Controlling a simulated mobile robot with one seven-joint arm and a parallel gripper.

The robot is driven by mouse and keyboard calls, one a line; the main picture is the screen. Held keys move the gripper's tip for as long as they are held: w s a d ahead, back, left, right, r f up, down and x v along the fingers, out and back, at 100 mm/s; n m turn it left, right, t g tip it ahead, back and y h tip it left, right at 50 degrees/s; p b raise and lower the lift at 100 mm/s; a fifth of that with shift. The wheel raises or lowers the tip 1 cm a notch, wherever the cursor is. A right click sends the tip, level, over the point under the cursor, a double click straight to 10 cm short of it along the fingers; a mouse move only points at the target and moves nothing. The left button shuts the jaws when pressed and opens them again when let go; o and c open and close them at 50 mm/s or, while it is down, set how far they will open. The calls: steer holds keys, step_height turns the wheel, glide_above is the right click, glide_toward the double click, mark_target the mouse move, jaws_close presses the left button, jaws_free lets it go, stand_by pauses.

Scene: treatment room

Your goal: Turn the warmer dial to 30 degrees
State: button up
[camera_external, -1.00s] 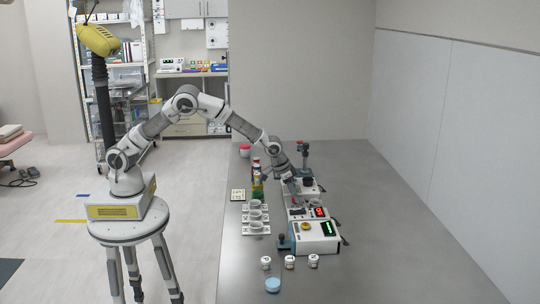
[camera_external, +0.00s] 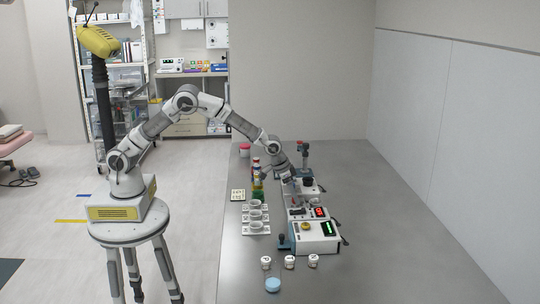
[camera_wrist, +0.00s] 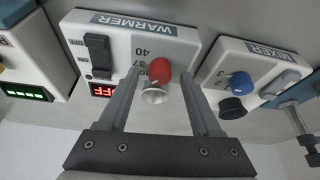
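The warmer (camera_wrist: 150,30) is a white box labelled WARMER, with a dark rocker switch (camera_wrist: 98,52) and a red display (camera_wrist: 103,90) that seems to read OFF. Its red dial (camera_wrist: 160,70) has a pale flared base; numbers 40 and 37 show beside it, and a lower number is partly hidden. My gripper (camera_wrist: 162,78) is open, with one finger on each side of the dial; I cannot tell whether they touch it. In the external view, the warmer is the middle device with the red display (camera_external: 320,212), and my gripper (camera_external: 293,194) is over its left part.
The mixer (camera_wrist: 262,65), with a blue knob (camera_wrist: 240,82), stands close on one side. A device with a yellow knob and green display (camera_external: 328,229) stands on the other. White cups (camera_external: 255,216), small jars (camera_external: 290,262) and a blue dish (camera_external: 272,285) are nearby. The table's right side is clear.

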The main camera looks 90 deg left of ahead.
steer(key=p+v, duration=0.1)
steer(key=v, duration=1.6)
steer(key=shift+r, duration=0.25)
steer(key=s+a+r+p, duration=0.1)
steer(key=s+r, duration=0.5)
steer(key=s, duration=0.3)
steer(key=s+a+r+p, duration=0.1)
steer(key=s+r, duration=0.4)
steer(key=s, duration=0.3)
steer(key=s+a+m+t+p, duration=0.1)
steer(key=s, duration=1.8)
steer(key=shift+f+p, duration=0.3)
